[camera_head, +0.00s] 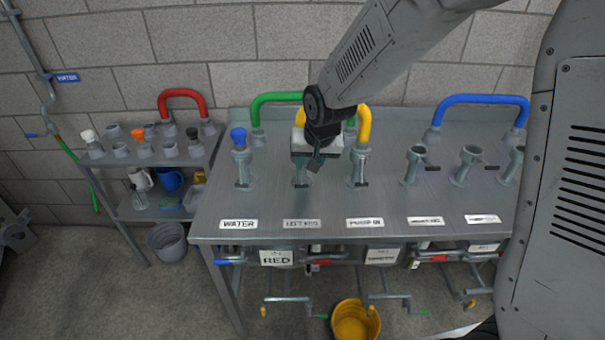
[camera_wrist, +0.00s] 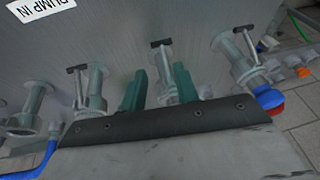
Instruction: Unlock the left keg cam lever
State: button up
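The left keg fitting (camera_head: 302,174) is a grey upright pipe coupling behind the label reading LEFT KEG (camera_head: 301,224). Its dark cam lever (camera_head: 302,186) is on its front side; my gripper hides the upper part of the fitting. In the wrist view the fitting (camera_wrist: 164,78) appears between and beyond my fingers, with the lever's dark T-shaped end (camera_wrist: 161,43) pointing up in the picture. My gripper (camera_head: 315,162) is above the fitting. Its two teal fingers (camera_wrist: 160,90) are apart with nothing held. I cannot tell whether a finger touches the fitting.
The water fitting (camera_head: 242,168) with a blue cap stands left, the pump-in fitting (camera_head: 360,165) close right. Green (camera_head: 278,97), yellow (camera_head: 365,124) and blue (camera_head: 480,99) hoses arch behind. The front of the steel bench (camera_head: 275,205) is clear. A yellow bucket (camera_head: 355,322) stands below.

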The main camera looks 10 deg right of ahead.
aim_at(302, 177)
jog(key=shift+n, duration=0.4)
jog(key=x, duration=0.4)
jog(key=w+x, duration=0.1)
jog(key=x, duration=0.3)
jog(key=shift+a+r, duration=0.2)
grip_shut()
